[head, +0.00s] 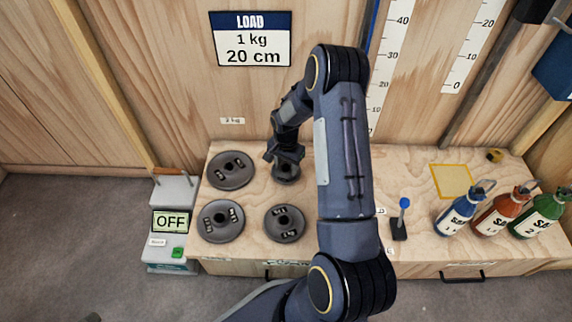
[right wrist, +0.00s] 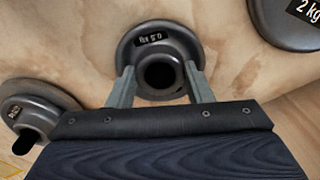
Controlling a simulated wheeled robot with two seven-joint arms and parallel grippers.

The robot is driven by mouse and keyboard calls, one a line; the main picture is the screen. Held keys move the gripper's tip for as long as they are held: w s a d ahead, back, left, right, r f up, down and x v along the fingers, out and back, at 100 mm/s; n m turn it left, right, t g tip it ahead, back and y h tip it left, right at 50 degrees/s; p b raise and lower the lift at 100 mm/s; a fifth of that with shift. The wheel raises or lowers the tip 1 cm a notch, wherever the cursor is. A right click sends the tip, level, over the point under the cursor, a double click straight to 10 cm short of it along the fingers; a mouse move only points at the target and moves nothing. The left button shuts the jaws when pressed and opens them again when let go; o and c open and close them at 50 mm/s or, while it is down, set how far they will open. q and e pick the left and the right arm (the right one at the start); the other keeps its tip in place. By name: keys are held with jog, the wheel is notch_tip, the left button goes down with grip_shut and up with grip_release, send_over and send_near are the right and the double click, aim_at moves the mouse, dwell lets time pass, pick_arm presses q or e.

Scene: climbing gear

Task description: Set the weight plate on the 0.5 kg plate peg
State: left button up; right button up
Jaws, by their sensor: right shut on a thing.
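My right gripper (head: 285,158) reaches down at the back of the wooden bench top, over a dark weight plate (head: 286,176). In the right wrist view the plate (right wrist: 190,45) carries a "0.5 kg" label, and my right gripper (right wrist: 160,85) is shut on its raised hub, one finger on each side. The hub's opening looks dark. The plate looks flat and close to the wood; I cannot tell whether it touches. No bare peg is clearly visible, and one under the plate would be hidden. My left gripper is not in view.
Dark plates lie at back left (head: 230,171), front left (head: 221,222) and front middle (head: 284,224). A device showing "OFF" (head: 170,221) stands left of the bench. A blue-knobbed stand (head: 399,222) and several bottles (head: 500,211) are right. A "LOAD 1 kg 20 cm" sign (head: 250,39) hangs behind.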

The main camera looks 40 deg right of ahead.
jog(key=shift+f, duration=0.1)
jog(key=o, duration=1.2)
notch_tip(320, 180, up, 11)
jog(key=p, duration=0.7)
jog(key=shift+p, duration=0.35)
